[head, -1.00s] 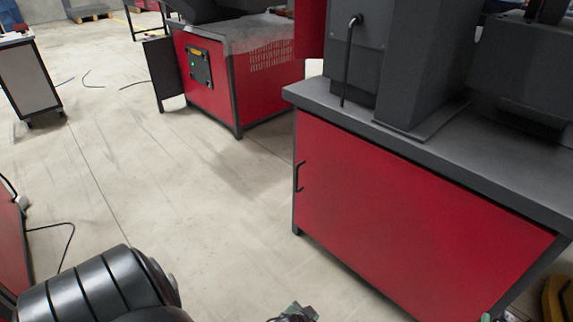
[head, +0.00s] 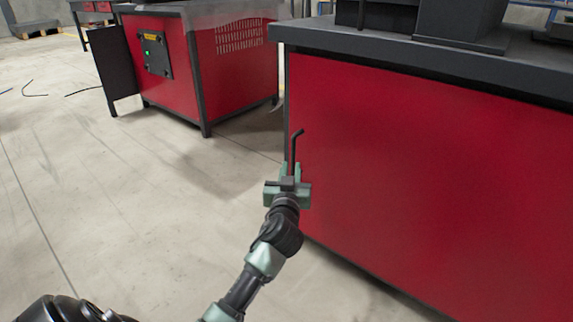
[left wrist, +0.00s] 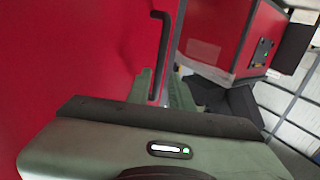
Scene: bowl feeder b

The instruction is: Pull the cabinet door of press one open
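The red cabinet door (head: 420,170) of the press on the right looks shut, flush with its dark frame. Its thin black bar handle (head: 296,143) is near the door's left edge. My left gripper (head: 291,170) is at the handle's lower part. In the left wrist view the handle (left wrist: 162,45) runs down between the two green fingers of the left gripper (left wrist: 161,88). The fingers stand apart on either side of it, with narrow gaps showing. The handle's lower end is hidden by the gripper. My right gripper is out of view.
The grey tabletop (head: 400,55) overhangs the door. A second red machine cabinet (head: 185,70) with a dark open panel (head: 113,64) stands behind on the left. The concrete floor (head: 130,200) left of the door is free.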

